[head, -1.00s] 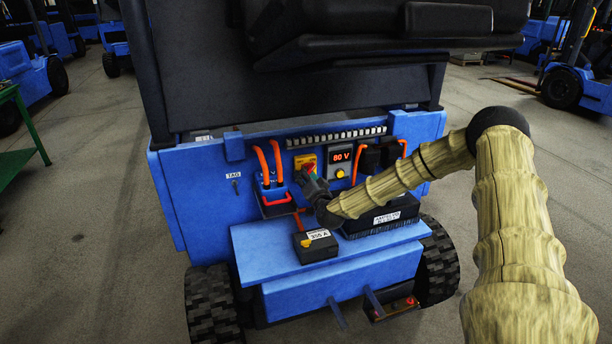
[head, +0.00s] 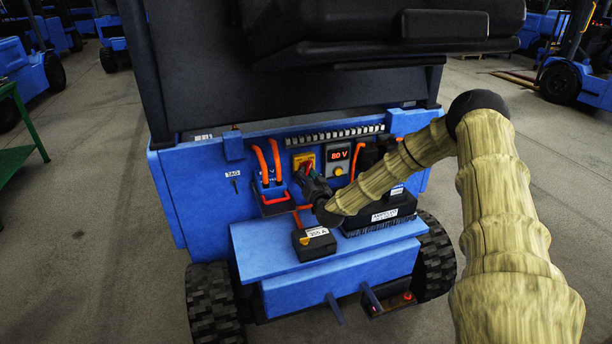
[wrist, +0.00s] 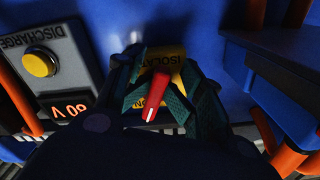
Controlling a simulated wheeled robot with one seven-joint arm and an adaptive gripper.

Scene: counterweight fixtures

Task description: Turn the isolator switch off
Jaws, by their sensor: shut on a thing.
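The isolator switch has a red handle (wrist: 157,97) on a yellow plate (head: 304,158) on the blue rear panel of the truck. In the wrist view the plate (wrist: 168,55) carries black lettering, partly covered by the fingers. My gripper (head: 309,173) is at the switch, and its fingers (wrist: 160,88) are shut on the red handle from both sides. The handle lies slanted in the wrist view, its white-marked end toward the lower left. In the head view my gripper hides part of the handle.
A display reading 80 V (head: 339,155) with a yellow button (head: 338,171) sits right of the switch. Orange cables and a connector (head: 272,194) are on the left. A black box with a 355 A label (head: 314,243) and a larger black unit (head: 380,215) rest on the ledge below.

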